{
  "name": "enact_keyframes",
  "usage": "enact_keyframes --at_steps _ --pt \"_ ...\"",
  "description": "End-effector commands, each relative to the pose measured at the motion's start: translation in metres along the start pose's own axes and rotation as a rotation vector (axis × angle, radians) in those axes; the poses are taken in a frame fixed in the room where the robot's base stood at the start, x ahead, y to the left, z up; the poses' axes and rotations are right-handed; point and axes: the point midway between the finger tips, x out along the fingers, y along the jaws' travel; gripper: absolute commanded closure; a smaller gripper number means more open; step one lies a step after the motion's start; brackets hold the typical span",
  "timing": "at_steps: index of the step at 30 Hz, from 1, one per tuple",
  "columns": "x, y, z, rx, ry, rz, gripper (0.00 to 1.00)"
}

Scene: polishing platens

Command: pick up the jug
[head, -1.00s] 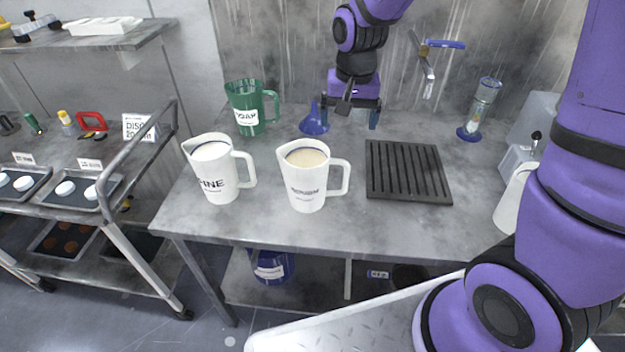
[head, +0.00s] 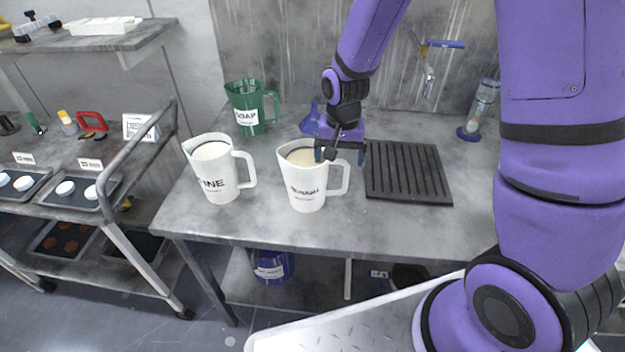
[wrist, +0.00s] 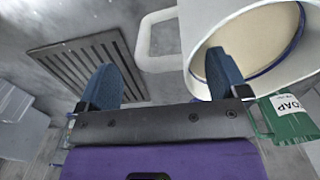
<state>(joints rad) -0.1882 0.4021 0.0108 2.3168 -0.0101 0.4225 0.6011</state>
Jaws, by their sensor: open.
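Two white jugs stand upright on the grey table. The nearer right jug (head: 302,185) has a label I read as ROUGH, a handle (head: 340,178) on its right and pale tan contents. The left jug (head: 212,170) is marked FINE. A green SOAP jug (head: 246,108) stands behind them. My gripper (head: 340,157) is open, just above and behind the right jug's handle. In the wrist view, the white jug (wrist: 280,28) and its handle (wrist: 142,42) lie beyond the spread blue fingers (wrist: 162,65). The right finger overlaps the jug's rim; I cannot tell whether it touches.
A dark slotted rack (head: 408,175) lies right of the jugs. A blue funnel (head: 310,120) is behind my gripper, and a glass cylinder with a blue base (head: 480,108) stands at the back right. A trolley (head: 150,245) with trays is at left. The table's front strip is clear.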

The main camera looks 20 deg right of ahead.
Motion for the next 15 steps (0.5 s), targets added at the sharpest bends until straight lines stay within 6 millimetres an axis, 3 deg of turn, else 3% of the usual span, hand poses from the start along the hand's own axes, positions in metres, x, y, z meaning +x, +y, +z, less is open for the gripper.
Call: enact_keyframes --at_steps 6,15 --pt "0.027 0.001 0.000 -0.001 -0.002 0.001 0.08" --pt "0.033 0.000 0.000 -0.001 0.000 0.000 0.08"
